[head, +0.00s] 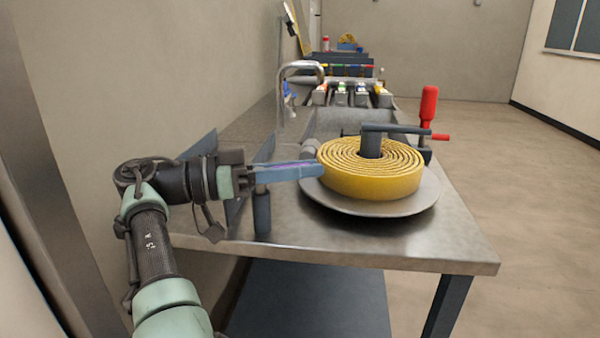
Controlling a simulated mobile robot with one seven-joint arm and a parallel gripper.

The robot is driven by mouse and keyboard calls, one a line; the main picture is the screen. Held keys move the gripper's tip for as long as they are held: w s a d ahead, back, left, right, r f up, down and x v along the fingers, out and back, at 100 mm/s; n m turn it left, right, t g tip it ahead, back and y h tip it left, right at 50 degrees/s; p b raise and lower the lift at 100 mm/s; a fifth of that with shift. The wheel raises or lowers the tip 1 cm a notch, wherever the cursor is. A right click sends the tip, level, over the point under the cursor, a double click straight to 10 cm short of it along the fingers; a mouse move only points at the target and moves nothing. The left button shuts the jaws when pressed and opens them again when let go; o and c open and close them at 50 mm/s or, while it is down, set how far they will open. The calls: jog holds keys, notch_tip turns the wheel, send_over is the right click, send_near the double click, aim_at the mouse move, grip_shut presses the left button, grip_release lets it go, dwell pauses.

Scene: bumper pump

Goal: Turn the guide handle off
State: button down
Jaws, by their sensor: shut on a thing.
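My gripper (322,171) reaches in from the left over the steel table, with long blue-grey fingers pointing right. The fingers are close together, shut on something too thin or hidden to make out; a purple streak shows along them. Their tips are beside the left edge of the yellow coil in this view; contact cannot be told. A dark upright cylinder (262,212) shows just below the fingers, its top hidden behind them. A red upright handle (428,104) stands behind the coil on the right, with a smaller red grip beside it. I cannot tell which part is the guide handle.
The yellow coil (370,185) lies on a round grey plate (400,208) with a dark crossbar (395,128) above its hub. A steel table (450,240) carries them. Farther back are a curved metal pipe (300,67) and colored parts. Open floor lies right.

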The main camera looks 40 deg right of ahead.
jog(key=shift+f, duration=0.15)
jog(key=c, duration=0.8)
grip_release()
notch_tip(320, 180, up, 10)
jog(key=p, duration=0.3)
